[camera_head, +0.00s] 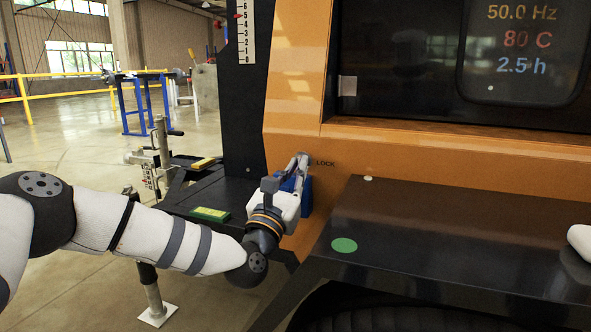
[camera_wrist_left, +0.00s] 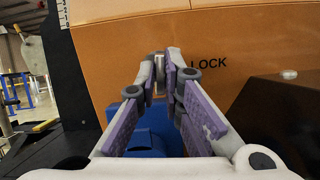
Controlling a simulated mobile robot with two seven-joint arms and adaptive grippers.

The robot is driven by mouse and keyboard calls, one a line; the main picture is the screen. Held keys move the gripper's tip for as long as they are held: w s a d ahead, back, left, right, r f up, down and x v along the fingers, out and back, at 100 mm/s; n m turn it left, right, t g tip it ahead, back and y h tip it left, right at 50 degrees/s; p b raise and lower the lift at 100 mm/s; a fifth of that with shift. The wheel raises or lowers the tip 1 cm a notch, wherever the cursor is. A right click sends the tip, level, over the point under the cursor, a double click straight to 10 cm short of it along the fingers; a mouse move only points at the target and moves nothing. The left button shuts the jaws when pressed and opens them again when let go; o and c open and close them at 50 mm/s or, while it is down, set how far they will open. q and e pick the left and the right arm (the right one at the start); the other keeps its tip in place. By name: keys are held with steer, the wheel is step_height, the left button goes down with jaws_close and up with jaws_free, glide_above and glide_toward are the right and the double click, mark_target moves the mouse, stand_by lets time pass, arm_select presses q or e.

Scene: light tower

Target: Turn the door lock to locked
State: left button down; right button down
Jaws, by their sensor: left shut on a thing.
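The door lock (camera_wrist_left: 160,75) is a small silver metal piece on the orange machine panel (camera_head: 400,158), beside the black word LOCK. My left gripper (camera_head: 303,158) reaches the panel just left of that word. In the left wrist view its fingertips (camera_wrist_left: 162,72) are closed around the metal piece from both sides. The fingers hide most of the lock, so I cannot tell which way it is turned. In the head view the lock is covered by the fingertips. My right gripper is not in view.
A blue part (camera_wrist_left: 150,138) sits just below the left fingers. A dark shelf (camera_head: 450,235) with a green disc (camera_head: 344,245) juts out at the right. A dark ledge with a green and yellow block (camera_head: 211,214) lies at the left. A display window is above.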

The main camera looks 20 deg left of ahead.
arm_select(q)
steer(key=m, duration=0.2)
steer(key=m+h+p, duration=0.1)
steer(key=m, duration=0.2)
steer(key=r+m+h+p, duration=0.1)
steer(key=m, duration=0.1)
steer(key=shift+a+m, duration=0.1)
steer(key=shift+m, duration=0.2)
steer(key=m+g+p, duration=0.1)
steer(key=m+p, duration=0.1)
steer(key=m, duration=0.3)
steer(key=m+g+h+p, duration=0.1)
steer(key=m+p, duration=0.2)
steer(key=m, duration=0.3)
steer(key=shift+w, duration=0.15)
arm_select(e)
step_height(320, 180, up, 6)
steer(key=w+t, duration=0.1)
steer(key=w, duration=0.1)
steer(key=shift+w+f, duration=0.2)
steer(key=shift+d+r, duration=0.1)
arm_select(q)
steer(key=shift+m, duration=0.3)
steer(key=c, duration=1.7)
jaws_free()
steer(key=shift+f, duration=0.15)
steer(key=shift+f+h, duration=0.25)
steer(key=shift+h, duration=0.05)
